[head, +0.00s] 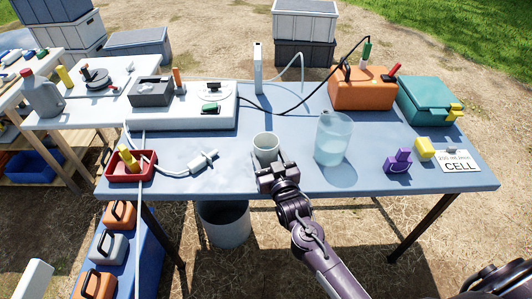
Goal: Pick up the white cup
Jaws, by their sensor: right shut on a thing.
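The white cup (265,143) stands upright near the front edge of the blue table, in the middle of the head view. It looks pale grey-white with an open top. My right gripper (273,170) reaches in from the front and is shut on the cup's near side. The gripper hides the cup's lower near part, so I cannot tell whether its base touches the table. My left gripper is not in view.
A clear water jar (333,138) stands close right of the cup. A white connector (203,160) with a cable lies to the left, beside a red tray (143,176). A purple block (398,162) and an orange case (361,92) are further right. A grey bucket (225,226) stands below the table.

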